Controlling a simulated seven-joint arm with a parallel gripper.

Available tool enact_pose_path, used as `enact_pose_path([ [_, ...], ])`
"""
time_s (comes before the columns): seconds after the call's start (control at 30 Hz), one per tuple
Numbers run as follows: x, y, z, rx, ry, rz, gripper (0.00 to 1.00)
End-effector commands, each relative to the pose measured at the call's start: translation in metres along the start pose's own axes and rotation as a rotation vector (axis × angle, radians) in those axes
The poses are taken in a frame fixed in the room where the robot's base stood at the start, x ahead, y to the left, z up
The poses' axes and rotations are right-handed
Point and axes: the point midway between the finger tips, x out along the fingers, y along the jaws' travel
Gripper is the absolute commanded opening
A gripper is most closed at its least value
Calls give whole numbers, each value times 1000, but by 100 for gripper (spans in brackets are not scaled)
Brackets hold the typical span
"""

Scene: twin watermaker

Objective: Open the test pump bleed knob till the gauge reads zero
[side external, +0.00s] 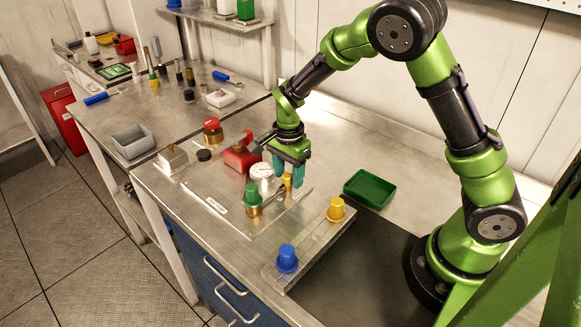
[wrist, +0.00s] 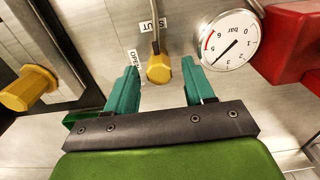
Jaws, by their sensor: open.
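The bleed knob, a small yellow faceted knob (wrist: 159,69), sits in the wrist view between SHUT and OPEN labels. In the side view the yellow knob (side external: 287,181) is partly hidden by my fingers. My gripper (wrist: 162,78) is open, its teal fingers on either side of the knob with visible gaps. In the side view my gripper (side external: 290,172) points down over the pump plate. The round white gauge (wrist: 232,42) is right of the knob. Its needle points well away from zero, roughly near 4 bar. The gauge (side external: 262,172) also shows in the side view.
The red pump body (side external: 240,156) stands close beside the gauge. A green-capped valve (side external: 251,196) is in front. A yellow knob (side external: 336,209) and a blue knob (side external: 287,257) stand on a front panel. A green tray (side external: 370,188) lies right, with bare bench behind it.

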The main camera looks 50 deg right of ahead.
Motion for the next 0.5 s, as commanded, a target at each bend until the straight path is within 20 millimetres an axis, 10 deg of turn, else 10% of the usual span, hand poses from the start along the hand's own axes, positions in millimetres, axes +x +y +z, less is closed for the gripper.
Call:
enact_pose_path([
  [0.37,0,0,0,-1,0,0,3],
  [0.5,-1,0,0,-2,0,0,0],
])
